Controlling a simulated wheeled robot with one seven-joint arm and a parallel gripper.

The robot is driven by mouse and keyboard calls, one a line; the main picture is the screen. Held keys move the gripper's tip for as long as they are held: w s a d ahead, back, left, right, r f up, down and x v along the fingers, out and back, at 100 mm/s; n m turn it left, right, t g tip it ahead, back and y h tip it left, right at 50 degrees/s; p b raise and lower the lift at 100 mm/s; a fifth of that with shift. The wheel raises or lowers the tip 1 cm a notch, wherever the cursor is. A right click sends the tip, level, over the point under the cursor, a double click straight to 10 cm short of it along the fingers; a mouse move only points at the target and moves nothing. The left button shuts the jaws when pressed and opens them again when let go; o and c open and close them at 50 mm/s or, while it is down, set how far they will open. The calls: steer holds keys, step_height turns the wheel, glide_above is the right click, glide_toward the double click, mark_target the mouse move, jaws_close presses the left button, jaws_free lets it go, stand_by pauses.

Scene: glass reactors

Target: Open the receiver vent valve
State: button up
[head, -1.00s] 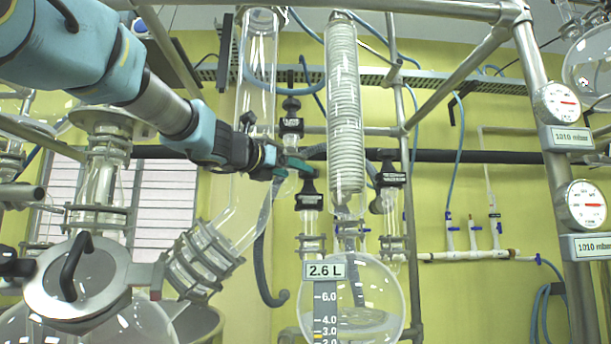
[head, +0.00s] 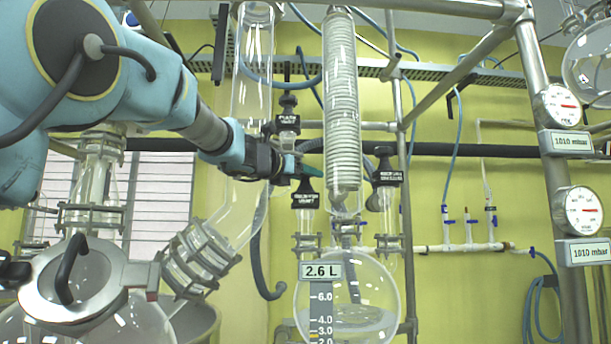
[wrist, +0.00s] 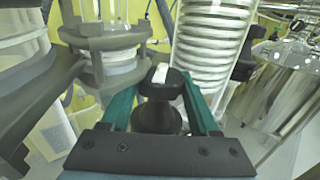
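A black valve knob with a white mark (wrist: 161,74) is between the green fingers of my gripper (wrist: 160,95) in the wrist view. Both fingers appear to press on its sides, with no clear gap. In the head view, my gripper (head: 308,171) reaches in from the left, at the top of a valve with a black label (head: 305,200). This valve stands upright on a glass neck above the round receiver flask (head: 375,290). The label is too small to read surely, and the fingers hide the knob there.
A coiled glass condenser (head: 342,110) stands close to the right of my gripper. Another labelled valve (head: 387,178) is farther right, and one (head: 288,122) is above. A wide glass tube (head: 252,70) and metal frame bars (head: 533,80) surround the workspace.

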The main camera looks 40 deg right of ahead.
steer(key=c, duration=0.7)
steer(key=shift+c, duration=0.2)
steer(key=shift+n+t+y+b, duration=0.75)
steer(key=shift+n+t, duration=0.85)
steer(key=shift+t, duration=0.8)
steer(key=shift+w+y, duration=0.1)
steer(key=shift+y, duration=0.25)
steer(key=shift+n+t+y, duration=0.6)
steer(key=shift+n+t, duration=0.3)
steer(key=shift+t, duration=0.2)
steer(key=n+t+y, duration=0.1)
steer(key=n+t+y+p, duration=0.1)
steer(key=n+t+y, duration=0.1)
steer(key=shift+s+d, duration=0.1)
steer(key=shift+s, duration=0.1)
steer(key=n+t+y+p, duration=0.1)
steer(key=y, duration=0.1)
steer(key=n+t+y+p, duration=0.1)
steer(key=y+p, duration=0.1)
steer(key=n+t+y+p, duration=0.1)
steer(key=n+y+p, duration=0.1)
steer(key=shift+r, duration=0.25)
steer(key=n+y+p, duration=0.1)
steer(key=p, duration=0.1)
steer(key=n+t+y+p, duration=0.1)
steer(key=y, duration=0.1)
steer(key=shift+w+f+p, duration=0.1)
steer(key=shift+f+p, duration=0.1)
steer(key=shift+p, duration=0.15)
steer(key=shift+y, duration=0.3)
